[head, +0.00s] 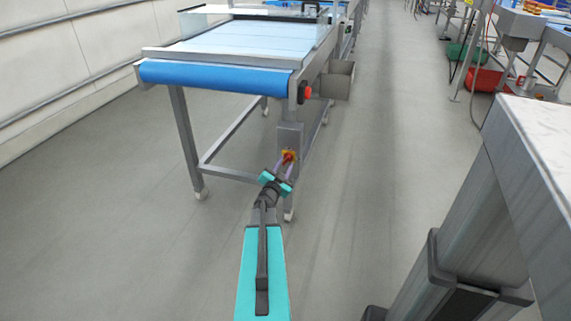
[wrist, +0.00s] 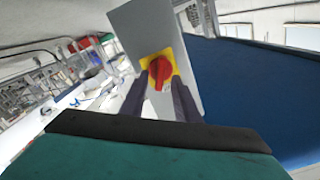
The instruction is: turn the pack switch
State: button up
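The pack switch (wrist: 160,71) is a red rotary knob on a yellow plate, on the face of a grey box (wrist: 137,28). In the head view the switch (head: 289,156) sits on the conveyor's leg, partly hidden by my gripper. My gripper (head: 284,168) reaches up to it from below. In the wrist view my gripper (wrist: 157,100) is open, with one dark finger on each side below the knob. I cannot tell whether the fingers touch the switch. The knob looks slightly tilted in the wrist view.
The conveyor with a blue belt (head: 215,73) stands above and left of the switch. A red button (head: 307,92) and a grey metal bin (head: 338,82) are on its right side. A pale-topped table (head: 545,135) is at the right. The grey floor (head: 385,150) between is clear.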

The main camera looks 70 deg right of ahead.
jog(key=a+p, duration=0.1)
jog(key=a, duration=1.1)
jog(key=shift+s, duration=0.35)
jog(key=shift+f+b, duration=0.35)
jog(key=shift+b, duration=0.95)
jog(key=shift+w+b, duration=0.1)
jog(key=shift+b, duration=0.4)
jog(key=shift+r, duration=0.15)
jog(key=shift+d, duration=0.1)
jog(key=shift+w+d+b, duration=0.2)
jog(key=shift+d+b, duration=1.4)
jog(key=shift+d, duration=1.8)
jog(key=shift+w+d+b, duration=0.2)
jog(key=shift+d+b, duration=1.35)
jog(key=shift+d, duration=1.8)
jog(key=shift+c, duration=0.4)
